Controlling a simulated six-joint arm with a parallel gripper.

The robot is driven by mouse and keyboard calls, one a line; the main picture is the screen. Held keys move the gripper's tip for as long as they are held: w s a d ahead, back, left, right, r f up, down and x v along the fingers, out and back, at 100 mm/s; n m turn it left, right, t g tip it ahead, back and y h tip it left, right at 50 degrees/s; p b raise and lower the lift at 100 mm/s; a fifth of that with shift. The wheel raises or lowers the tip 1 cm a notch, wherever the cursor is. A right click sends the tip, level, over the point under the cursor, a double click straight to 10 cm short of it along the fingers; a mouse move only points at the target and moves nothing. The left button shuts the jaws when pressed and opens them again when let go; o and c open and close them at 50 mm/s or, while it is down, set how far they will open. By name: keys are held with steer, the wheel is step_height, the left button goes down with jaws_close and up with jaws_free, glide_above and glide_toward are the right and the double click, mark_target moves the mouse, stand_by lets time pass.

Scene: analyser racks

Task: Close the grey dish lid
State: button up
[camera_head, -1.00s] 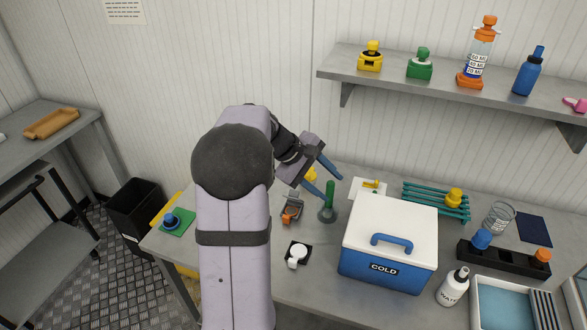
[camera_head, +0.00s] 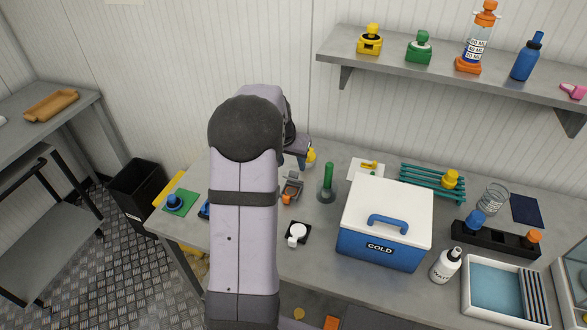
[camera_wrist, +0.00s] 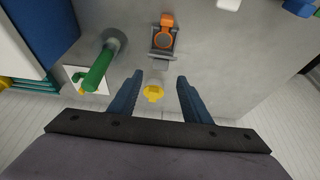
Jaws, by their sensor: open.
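The grey dish (camera_head: 288,197) stands on the bench left of the green-handled tool, with an orange front part. Its grey lid (camera_head: 293,182) appears raised at the back of the dish. In the wrist view the dish shows its orange round inside (camera_wrist: 163,40), with the grey lid (camera_wrist: 160,56) on the side nearer my gripper. My gripper (camera_wrist: 160,79) is open and empty, its two blue fingers apart, short of the lid and not visibly touching it. In the head view my arm hides most of the gripper.
A green-handled tool (camera_head: 328,180) stands close beside the dish, with the cold box (camera_head: 380,250) beyond it. A yellow knob (camera_wrist: 153,93) shows between my fingers, apparently below them.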

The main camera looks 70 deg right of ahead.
mark_target(294, 172)
steer(key=shift+p+x, duration=0.9)
steer(key=shift+x, duration=2.1)
steer(key=c, duration=1.1)
